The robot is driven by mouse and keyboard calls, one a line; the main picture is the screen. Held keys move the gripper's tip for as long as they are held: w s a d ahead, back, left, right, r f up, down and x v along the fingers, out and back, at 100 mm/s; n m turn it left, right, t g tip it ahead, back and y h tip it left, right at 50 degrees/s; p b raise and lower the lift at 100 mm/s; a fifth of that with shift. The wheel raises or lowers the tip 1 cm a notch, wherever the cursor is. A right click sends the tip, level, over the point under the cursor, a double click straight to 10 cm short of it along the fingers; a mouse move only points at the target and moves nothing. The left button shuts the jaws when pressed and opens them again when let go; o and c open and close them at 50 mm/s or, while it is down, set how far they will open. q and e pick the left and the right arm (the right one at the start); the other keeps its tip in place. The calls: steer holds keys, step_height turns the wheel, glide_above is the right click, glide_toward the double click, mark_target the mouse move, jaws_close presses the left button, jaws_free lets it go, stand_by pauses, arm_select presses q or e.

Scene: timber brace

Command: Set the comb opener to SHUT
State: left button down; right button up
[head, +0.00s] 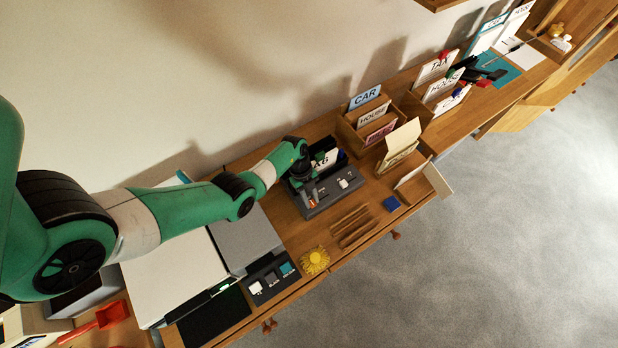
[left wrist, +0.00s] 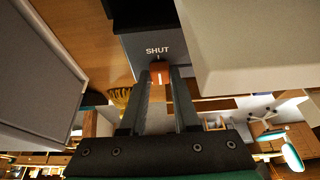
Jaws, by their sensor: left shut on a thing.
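The comb opener (head: 338,193) is a dark grey unit on the wooden desk, with cards standing behind it. In the left wrist view its dark face (left wrist: 156,38) carries the word SHUT with a short white tick below it. My left gripper (head: 313,201) is at the opener's left end. In the left wrist view the left gripper (left wrist: 160,84) is shut on an orange knob (left wrist: 159,70). The knob's white mark lies roughly in line with the tick under SHUT. The fingers hide the knob's sides. My right gripper is in neither view.
Wooden card holders (head: 352,136) stand behind and right of the opener. A yellow brush-like thing (head: 315,261), a slotted wooden tray (head: 353,227) and a blue block (head: 391,203) lie nearer the front edge. A grey box (head: 245,238) stands close on the left.

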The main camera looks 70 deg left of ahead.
arm_select(q)
steer(key=c, duration=1.1)
jaws_free()
steer(key=shift+s+d, duration=0.1)
steer(key=o, duration=0.5)
steer(key=shift+s, duration=0.2)
steer(key=shift+c, duration=0.2)
steer(key=shift+w, duration=0.1)
steer(key=shift+r, duration=0.2)
steer(key=w+p+v, duration=0.1)
steer(key=p+v, duration=0.3)
steer(key=v, duration=0.7)
steer(key=shift+s+a+p, duration=0.3)
steer(key=shift+s+p, duration=0.05)
steer(key=shift+s, duration=0.15)
steer(key=shift+d+r, duration=0.1)
steer(key=shift+r, duration=0.05)
